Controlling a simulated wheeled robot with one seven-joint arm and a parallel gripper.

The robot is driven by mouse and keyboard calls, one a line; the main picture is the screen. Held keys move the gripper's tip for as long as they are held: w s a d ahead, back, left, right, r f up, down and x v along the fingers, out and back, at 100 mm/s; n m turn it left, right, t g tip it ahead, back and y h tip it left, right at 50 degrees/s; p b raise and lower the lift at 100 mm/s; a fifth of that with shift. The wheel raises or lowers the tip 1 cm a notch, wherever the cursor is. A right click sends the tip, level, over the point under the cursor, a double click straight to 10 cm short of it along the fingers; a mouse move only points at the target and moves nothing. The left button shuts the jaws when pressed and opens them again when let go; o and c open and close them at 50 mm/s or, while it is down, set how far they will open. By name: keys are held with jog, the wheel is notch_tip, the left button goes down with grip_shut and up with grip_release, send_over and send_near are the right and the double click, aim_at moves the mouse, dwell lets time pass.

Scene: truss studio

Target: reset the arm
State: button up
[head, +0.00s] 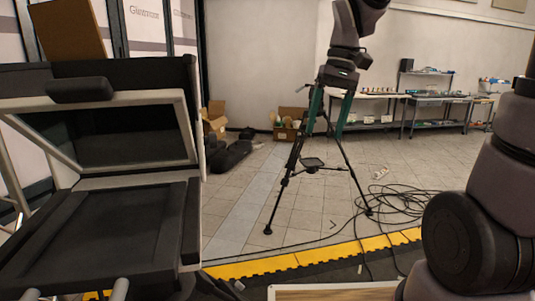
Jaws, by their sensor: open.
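My gripper (325,135) hangs pointing down in the upper middle of the head view. Its two teal fingers are spread apart, with nothing between them. The fingers overlap a black tripod (286,182) in the picture, which stands on the tiled floor behind. My arm comes down from the top edge to the gripper, and other links of it show at the right edge.
A black and white framed unit (112,227) with a slanted dark panel fills the left side. Black cables (408,205) lie coiled on the floor at right. Yellow edging (330,254) crosses the floor. Work tables (437,99) and cardboard boxes (215,120) stand farther back.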

jog(key=s+d+r+m+t, duration=0.2)
jog(key=d+r+t, duration=0.1)
jog(key=d, duration=0.3)
jog(key=s+d+r+m+t, duration=0.3)
jog(key=d+t, duration=0.2)
jog(key=shift+d+r+m, duration=0.15)
jog(key=shift+d+m, duration=0.15)
jog(key=shift+d, duration=0.05)
jog(key=shift+s, duration=0.1)
